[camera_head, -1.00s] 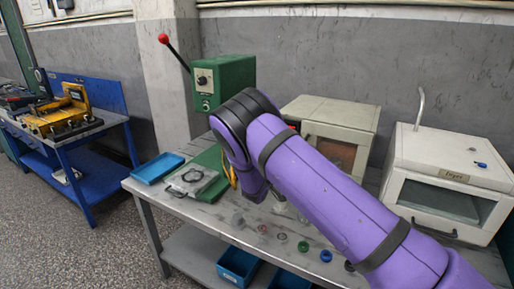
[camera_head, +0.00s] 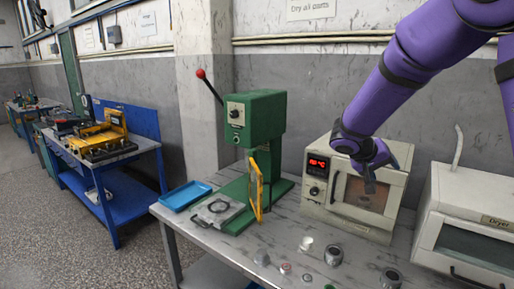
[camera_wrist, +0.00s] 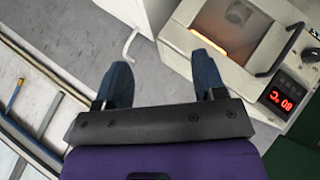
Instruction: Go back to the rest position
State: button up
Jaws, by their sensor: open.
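My gripper (camera_wrist: 162,82) shows in the wrist view with its two dark blue fingers apart and nothing between them. In the head view my gripper (camera_head: 370,183) hangs at the end of the purple arm, in front of the oven (camera_head: 338,218) with the red display. The wrist view shows the same oven (camera_wrist: 222,45) at the upper right, with its lit window and handle. I cannot tell how far the gripper is from the oven door.
A green press (camera_head: 262,125) with a red-knobbed lever stands on the table (camera_head: 215,238), beside a blue tray (camera_head: 186,195) and a grey plate (camera_head: 217,210). Several small parts (camera_head: 306,244) lie at the front. A dryer (camera_head: 470,220) stands at the right. A blue workbench (camera_head: 125,190) is at the left.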

jog(key=s+a+r+n+y, duration=0.1)
jog(key=s+r+y, duration=0.2)
jog(key=s, duration=0.8)
jog(key=s+a+r+n+t+y, duration=0.1)
jog(key=s+a+r+y, duration=0.1)
jog(key=s, duration=0.9)
jog(key=s+a+r+n+t+y, duration=0.1)
jog(key=s+r+y, duration=0.3)
jog(key=s, duration=0.8)
jog(key=shift+a+r+y, duration=0.3)
jog(key=shift+r+y, duration=0.1)
jog(key=shift+r, duration=0.3)
